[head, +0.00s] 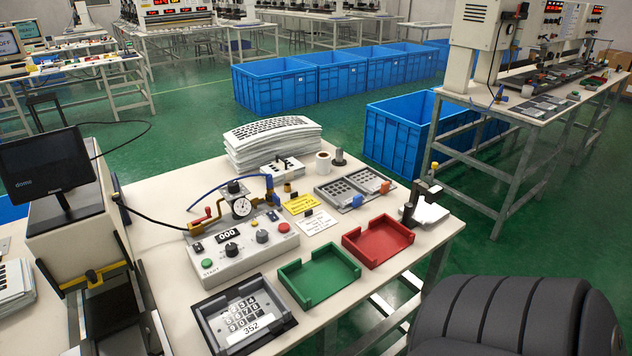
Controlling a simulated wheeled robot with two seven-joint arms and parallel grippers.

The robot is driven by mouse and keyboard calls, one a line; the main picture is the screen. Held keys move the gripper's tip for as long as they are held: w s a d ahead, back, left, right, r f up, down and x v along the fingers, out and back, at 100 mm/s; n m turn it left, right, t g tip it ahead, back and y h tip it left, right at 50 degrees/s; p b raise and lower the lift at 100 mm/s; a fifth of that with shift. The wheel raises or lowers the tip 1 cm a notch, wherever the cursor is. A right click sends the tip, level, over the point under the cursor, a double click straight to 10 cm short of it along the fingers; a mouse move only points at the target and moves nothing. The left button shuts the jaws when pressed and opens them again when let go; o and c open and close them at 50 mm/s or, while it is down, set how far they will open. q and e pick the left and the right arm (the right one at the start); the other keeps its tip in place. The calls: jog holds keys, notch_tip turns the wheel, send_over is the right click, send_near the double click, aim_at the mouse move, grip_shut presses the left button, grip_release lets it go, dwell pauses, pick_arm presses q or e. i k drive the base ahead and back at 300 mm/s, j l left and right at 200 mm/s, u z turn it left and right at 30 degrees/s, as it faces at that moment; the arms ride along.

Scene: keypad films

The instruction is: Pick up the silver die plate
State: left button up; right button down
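Two grey plates with rows of square openings lie side by side toward the back right of the white table. The left plate (337,193) has a blue tab at its front corner, and the right plate (366,180) has an orange tab. Both look silver-grey, and I cannot tell from colour which is the silver die plate. Both lie flat and nothing holds them. Neither of my grippers is in view.
A control box (243,252) with a gauge stands left of the plates. Green (318,287) and red (372,262) trays and a dark fixture (207,308) with a keypad film line the front. A paper stack (272,148) stands behind. A dark ribbed shape (520,318) fills the lower right.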

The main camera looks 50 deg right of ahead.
aim_at(369, 182)
jog(key=z, duration=1.9)
